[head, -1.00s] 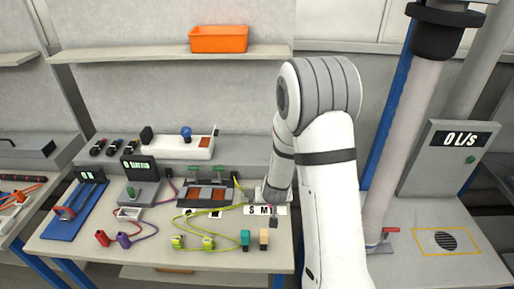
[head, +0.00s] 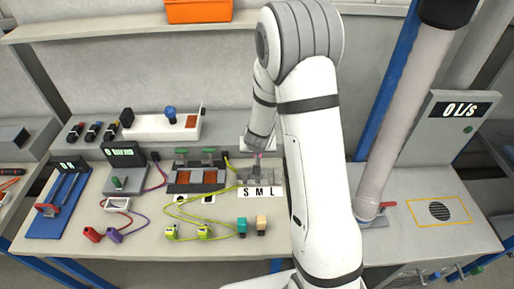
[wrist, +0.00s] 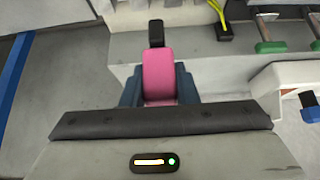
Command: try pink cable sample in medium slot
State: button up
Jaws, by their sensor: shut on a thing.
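My gripper (head: 257,158) is over the grey slot block (head: 275,176), behind the white label with S, M and L. The pink cable sample (wrist: 160,75), with a black end, is between the dark blue-grey fingers of my gripper (wrist: 159,88) in the wrist view; they are shut on it. In the head view only a small bit of pink shows at the fingertips. The sample's lower end is close to the block near the M. I cannot tell whether it is inside the medium slot or just above it.
A teal sample (head: 242,227) and a tan one (head: 262,224) stand in front of the label. A yellow-green cable (head: 185,211) lies to the left, before a fixture with green handles (head: 182,152). A thick grey hose (head: 392,140) stands to the right.

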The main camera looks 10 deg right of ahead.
jog(key=shift+f+b, duration=2.4)
jog(key=shift+f, duration=0.45)
jog(key=shift+f, duration=0.15)
jog(key=shift+f, duration=0.35)
jog(key=shift+f+b, duration=1.75)
jog(key=shift+b, duration=0.05)
jog(key=o, duration=1.1)
jog(key=p+v, duration=0.2)
jog(key=v, duration=0.6)
